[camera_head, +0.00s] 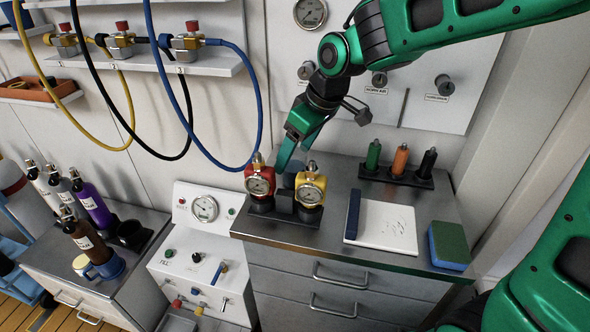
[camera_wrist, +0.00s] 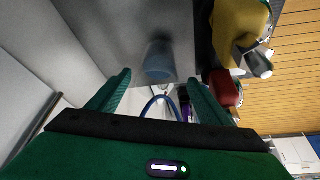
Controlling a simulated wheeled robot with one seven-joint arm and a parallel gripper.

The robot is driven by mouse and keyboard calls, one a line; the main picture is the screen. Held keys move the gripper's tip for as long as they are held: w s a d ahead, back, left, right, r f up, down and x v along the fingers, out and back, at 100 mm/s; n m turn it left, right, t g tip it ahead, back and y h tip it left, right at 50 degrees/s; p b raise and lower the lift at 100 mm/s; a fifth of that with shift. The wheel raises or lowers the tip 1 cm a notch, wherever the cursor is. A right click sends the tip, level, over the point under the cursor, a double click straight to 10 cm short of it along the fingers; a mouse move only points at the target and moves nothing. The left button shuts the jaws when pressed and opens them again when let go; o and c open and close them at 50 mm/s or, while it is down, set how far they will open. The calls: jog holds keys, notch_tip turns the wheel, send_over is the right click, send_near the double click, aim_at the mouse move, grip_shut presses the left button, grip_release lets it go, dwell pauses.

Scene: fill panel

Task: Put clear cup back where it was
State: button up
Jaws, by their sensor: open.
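The clear cup (camera_wrist: 160,58) is a small see-through bluish cup standing on the metal counter, ahead of the gap between my fingers in the wrist view. My gripper (camera_wrist: 158,82) is open, with one finger on each side of the gap and nothing held. In the head view my gripper (camera_head: 287,152) points down at the counter, just behind the red gauge (camera_head: 259,183) and the yellow gauge (camera_head: 310,187). The cup is mostly hidden there behind my gripper and the gauges. I cannot tell whether the fingers touch it.
The gauges sit in a dark holder close to my gripper. On the counter (camera_head: 340,256) are a notebook (camera_head: 386,226), a green-and-blue sponge (camera_head: 449,244) and a rack of coloured tools (camera_head: 397,172). A blue hose (camera_head: 250,75) hangs nearby. Open counter lies between gauges and rack.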

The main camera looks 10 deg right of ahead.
jog(key=shift+w+x, duration=0.15)
jog(key=shift+x, duration=1.2)
jog(key=shift+w+x, duration=0.1)
jog(key=shift+x, duration=1.25)
jog(key=shift+r, duration=0.1)
jog(key=c, duration=1.2)
jog(key=shift+r, duration=0.1)
